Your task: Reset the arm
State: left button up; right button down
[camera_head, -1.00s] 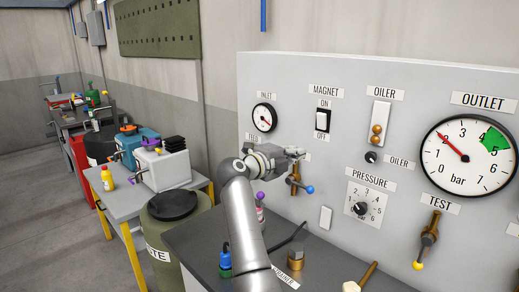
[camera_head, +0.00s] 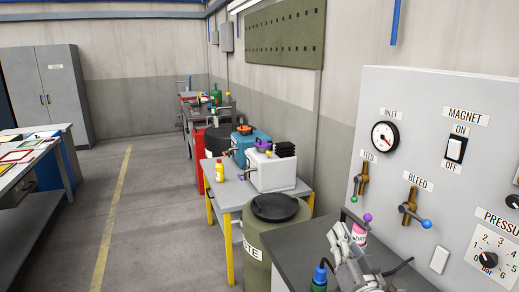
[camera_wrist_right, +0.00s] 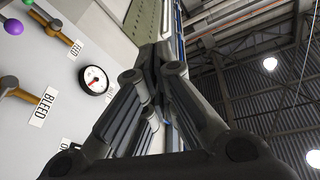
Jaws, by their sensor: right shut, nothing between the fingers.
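My right gripper (camera_head: 345,232) is low in the head view, above the dark bench top, with its fingers pointing up. Its fingers are together and empty; the right wrist view shows the closed fingertips (camera_wrist_right: 155,58) against the wall and ceiling. It is to the left of the bleed valve (camera_head: 411,208) and apart from the grey panel (camera_head: 385,90). The bleed valve, with its blue-tipped handle, also shows in the right wrist view (camera_wrist_right: 14,88). My left gripper is out of view.
A pink-and-white bottle (camera_head: 360,234) and a blue-capped green bottle (camera_head: 320,277) stand close to my right gripper. An olive drum (camera_head: 272,240) and a grey table (camera_head: 229,192) stand to the left. The floor (camera_head: 150,210) further left is clear.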

jog(key=s+a+f+n+g, duration=0.2)
jog(key=s+f+g, duration=0.3)
jog(key=s+f, duration=0.4)
jog(key=s+a+f+n+g, duration=0.25)
jog(key=s+f+g, duration=0.35)
jog(key=f, duration=0.4)
jog(key=s+d+f+g+h, duration=0.2)
jog(key=s+d+f+g, duration=0.15)
jog(key=s, duration=0.65)
jog(key=s+d+f+g+h, duration=0.1)
jog(key=s+d+f+g, duration=0.2)
jog(key=s, duration=0.7)
notch_tip(320, 180, down, 30)
jog(key=s+b, duration=0.2)
jog(key=b, duration=0.1)
jog(key=s+d+f+g+b, duration=0.1)
jog(key=s+d+f, duration=0.1)
jog(key=s+f, duration=1.5)
jog(key=shift+d+f+g+h, duration=0.3)
jog(key=shift+f+g, duration=0.05)
